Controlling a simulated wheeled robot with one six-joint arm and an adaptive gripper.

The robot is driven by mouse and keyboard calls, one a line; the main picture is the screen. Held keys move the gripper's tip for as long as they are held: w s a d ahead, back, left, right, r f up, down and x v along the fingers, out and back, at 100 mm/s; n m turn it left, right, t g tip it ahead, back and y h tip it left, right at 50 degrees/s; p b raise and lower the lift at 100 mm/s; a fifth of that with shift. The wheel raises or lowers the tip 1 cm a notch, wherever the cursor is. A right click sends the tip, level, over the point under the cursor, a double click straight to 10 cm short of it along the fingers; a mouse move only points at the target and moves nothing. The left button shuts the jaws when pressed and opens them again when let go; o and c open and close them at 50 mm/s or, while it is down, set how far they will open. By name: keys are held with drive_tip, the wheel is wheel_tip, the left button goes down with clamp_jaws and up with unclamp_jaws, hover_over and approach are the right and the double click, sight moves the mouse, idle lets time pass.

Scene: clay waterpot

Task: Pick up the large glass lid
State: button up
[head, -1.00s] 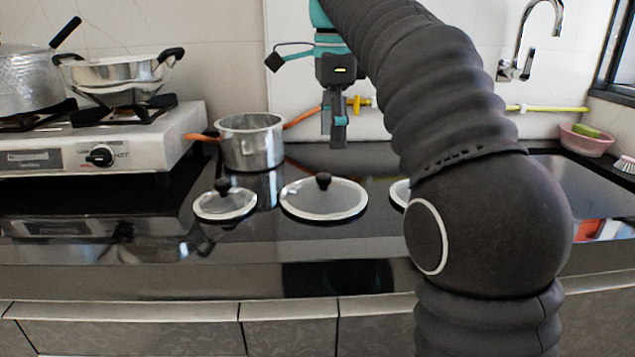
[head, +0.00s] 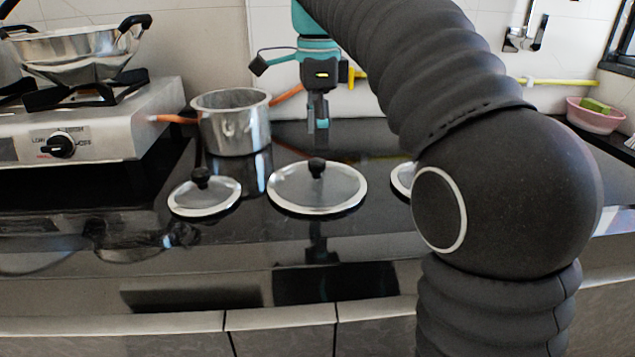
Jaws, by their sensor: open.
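The middle glass lid (head: 338,194) lies flat on the black countertop, with a steel rim and a black knob on top. It looks the largest of the lids fully in view. A smaller glass lid (head: 204,197) lies to its left. A third lid (head: 403,179) shows only its left edge; my arm hides the rest, so its size cannot be told. My gripper (head: 318,126) points down, open and empty, above and apart from the middle lid's knob in the picture. Its fingers are seen nearly edge-on, and its depth relative to the knob is hard to judge.
A steel saucepan (head: 235,125) stands behind the left lid, near my gripper. A gas stove (head: 110,130) with a steel wok (head: 85,55) is at left. A pink bowl (head: 592,117) sits at far right. The counter in front of the lids is clear.

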sight(317, 161)
drive_tip(key=shift+s+a+f+b, duration=0.1)
drive_tip(key=shift+f+b, duration=0.55)
drive_tip(key=shift+f, duration=2.75)
clamp_jaws()
drive_tip(key=shift+r, duration=0.1)
drive_tip(key=shift+r, duration=0.45)
wheel_tip(317, 161, up, 4)
drive_tip(key=shift+s+f+p, duration=0.15)
drive_tip(key=shift+f+p, duration=0.05)
drive_tip(key=shift+p, duration=0.3)
drive_tip(key=s+d+r, duration=0.6)
drive_tip(key=s+d, duration=0.1)
drive_tip(key=s, duration=0.1)
drive_tip(key=shift+s+d+r, duration=0.2)
drive_tip(key=shift+s, duration=0.15)
